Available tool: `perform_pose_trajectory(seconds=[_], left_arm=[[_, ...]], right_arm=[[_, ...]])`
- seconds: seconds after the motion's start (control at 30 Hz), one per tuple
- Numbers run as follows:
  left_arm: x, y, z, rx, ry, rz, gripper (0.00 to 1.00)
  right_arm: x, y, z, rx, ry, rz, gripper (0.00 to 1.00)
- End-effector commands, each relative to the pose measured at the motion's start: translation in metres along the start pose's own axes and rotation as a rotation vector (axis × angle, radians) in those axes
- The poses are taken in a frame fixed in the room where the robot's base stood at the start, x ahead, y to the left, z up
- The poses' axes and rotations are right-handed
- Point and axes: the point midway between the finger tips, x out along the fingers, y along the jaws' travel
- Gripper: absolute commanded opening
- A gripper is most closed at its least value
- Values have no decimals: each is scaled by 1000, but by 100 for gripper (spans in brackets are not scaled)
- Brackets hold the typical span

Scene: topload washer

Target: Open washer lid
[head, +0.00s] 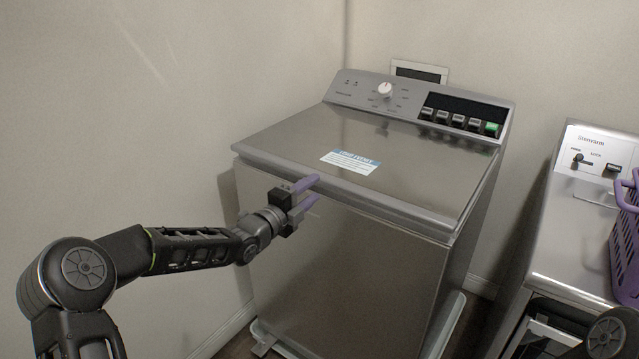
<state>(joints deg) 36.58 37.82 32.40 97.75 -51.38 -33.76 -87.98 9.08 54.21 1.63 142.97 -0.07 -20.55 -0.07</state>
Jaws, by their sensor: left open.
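The washer (350,255) is a grey metal top-loader in the middle of the head view. Its lid (400,175) is down flat and carries a blue and white label (350,162). My left gripper (309,193) has purple fingers and is open and empty. It is at the front of the washer, by the lid's front edge left of centre. I cannot tell whether a fingertip touches the edge. My right gripper is not in view; only a dark round part of my right arm shows at the bottom right corner.
The washer's control panel (415,108) with a white knob (385,89) and several buttons rises behind the lid. A second appliance (575,235) stands to the right across a narrow gap, with a purple basket (626,240) on it. Walls stand behind and to the left.

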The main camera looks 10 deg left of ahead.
Motion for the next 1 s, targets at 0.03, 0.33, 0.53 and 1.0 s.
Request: perform_pose_trajectory(seconds=[0.03, 0.33, 0.53, 1.0], left_arm=[[9, -1, -1, -2, 1, 0, 41], [38, 0, -1, 0, 1, 1, 41], [39, 1, 0, 0, 0, 2, 41], [38, 1, 0, 0, 0, 2, 7]], right_arm=[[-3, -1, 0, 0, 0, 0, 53], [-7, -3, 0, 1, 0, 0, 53], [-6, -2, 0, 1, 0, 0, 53], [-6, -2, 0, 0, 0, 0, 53]])
